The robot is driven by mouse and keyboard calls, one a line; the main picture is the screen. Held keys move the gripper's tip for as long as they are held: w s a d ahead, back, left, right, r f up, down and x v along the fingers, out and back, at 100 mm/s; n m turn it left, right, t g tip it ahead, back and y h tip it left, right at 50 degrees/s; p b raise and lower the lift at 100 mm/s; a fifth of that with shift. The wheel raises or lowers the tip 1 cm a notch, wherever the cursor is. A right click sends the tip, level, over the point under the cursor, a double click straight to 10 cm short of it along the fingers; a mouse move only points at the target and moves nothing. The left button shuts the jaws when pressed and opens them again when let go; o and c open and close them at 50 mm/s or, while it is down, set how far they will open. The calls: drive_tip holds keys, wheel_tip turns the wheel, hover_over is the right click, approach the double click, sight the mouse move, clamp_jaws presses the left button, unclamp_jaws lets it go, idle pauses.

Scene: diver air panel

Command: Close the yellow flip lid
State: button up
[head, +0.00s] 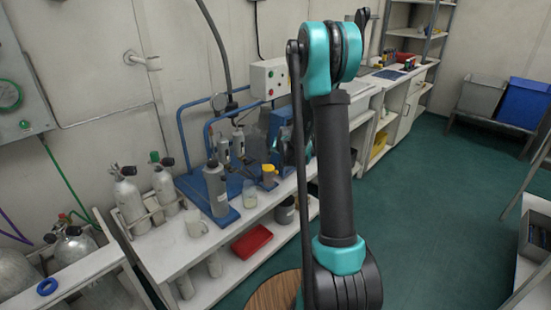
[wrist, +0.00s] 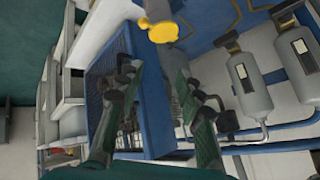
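In the wrist view the yellow lid (wrist: 163,32) shows near the top edge as a round piece with a small tab, beside a grey body. I cannot tell how far it stands open. My gripper (wrist: 163,95) is open and empty, its two dark fingers spread apart below the lid in the picture. It is clear of the lid.
A red box (head: 252,241) lies on the lower shelf, and a white mug (head: 196,223) stands on the bench. In the wrist view a blue ribbed block (wrist: 108,100) is close to the left finger.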

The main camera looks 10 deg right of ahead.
sight(271, 169)
drive_tip(key=shift+s+r, duration=0.2)
drive_tip(key=shift+r, duration=0.05)
drive_tip(key=shift+c, duration=0.2)
drive_tip(key=shift+d+f, duration=0.1)
drive_tip(key=shift+c, duration=1.3)
drive_tip(key=d+f+m, duration=0.1)
drive_tip(key=m, duration=0.2)
drive_tip(key=d+f+m, duration=0.2)
drive_tip(key=d+f+m+y, duration=0.1)
drive_tip(key=f+m, duration=0.1)
drive_tip(key=m, duration=0.1)
drive_tip(key=shift+s+d+f+m+g, duration=0.1)
drive_tip(key=shift+d+f+m+g, duration=0.1)
drive_tip(key=shift+m+g, duration=0.15)
clamp_jaws()
drive_tip(key=s+d+f+m+y, duration=0.15)
drive_tip(key=d+f+m, duration=0.35)
drive_tip(key=m, duration=0.6)
drive_tip(key=w+a+f, duration=0.4)
drive_tip(key=w+a, duration=0.2)
drive_tip(key=w, duration=0.1)
drive_tip(key=shift+f+y, duration=0.25)
drive_tip(key=shift+y, duration=0.1)
